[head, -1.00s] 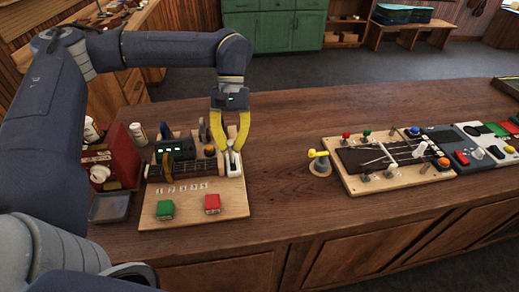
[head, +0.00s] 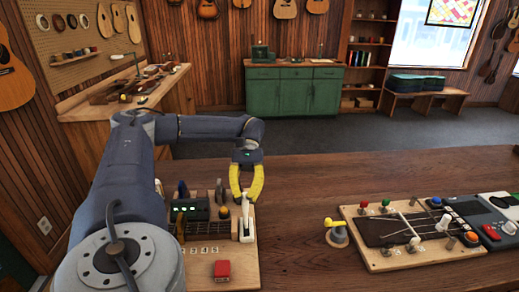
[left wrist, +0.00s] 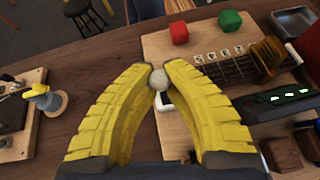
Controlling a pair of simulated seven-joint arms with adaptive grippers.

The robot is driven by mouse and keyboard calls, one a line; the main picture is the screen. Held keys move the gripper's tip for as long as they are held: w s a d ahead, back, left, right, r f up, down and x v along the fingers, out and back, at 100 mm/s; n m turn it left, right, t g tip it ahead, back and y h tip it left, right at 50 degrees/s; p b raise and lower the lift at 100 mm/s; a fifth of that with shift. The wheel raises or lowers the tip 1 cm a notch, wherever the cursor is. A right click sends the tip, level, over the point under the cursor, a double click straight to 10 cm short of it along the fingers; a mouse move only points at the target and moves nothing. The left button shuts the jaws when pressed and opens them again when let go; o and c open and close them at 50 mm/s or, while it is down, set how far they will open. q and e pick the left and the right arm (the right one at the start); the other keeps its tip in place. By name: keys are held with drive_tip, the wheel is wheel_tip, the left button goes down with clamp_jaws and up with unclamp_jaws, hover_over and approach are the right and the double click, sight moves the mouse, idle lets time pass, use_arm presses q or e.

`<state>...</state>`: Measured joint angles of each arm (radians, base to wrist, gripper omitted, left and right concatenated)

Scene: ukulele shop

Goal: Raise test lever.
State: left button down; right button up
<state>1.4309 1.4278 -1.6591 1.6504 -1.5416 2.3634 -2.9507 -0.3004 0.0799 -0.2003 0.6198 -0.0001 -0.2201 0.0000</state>
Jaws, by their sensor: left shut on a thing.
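The white test lever (head: 246,226) stands at the right side of the wooden test board (head: 246,274), and its handle points up. My left gripper (head: 246,200) is shut on the lever's top, with a yellow finger on each side. The left wrist view shows the lever's pale rounded tip (left wrist: 158,79) between the two fingertips. The fingers hide much of the lever's lower part there. My right gripper is out of view.
A yellow-topped knob (head: 336,231) and a second instrument board (head: 385,262) stand to the right.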

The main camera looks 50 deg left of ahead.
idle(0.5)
use_arm(q)
drive_tip(key=c, duration=1.3)
unclamp_jaws()
drive_tip(key=shift+r, duration=5)
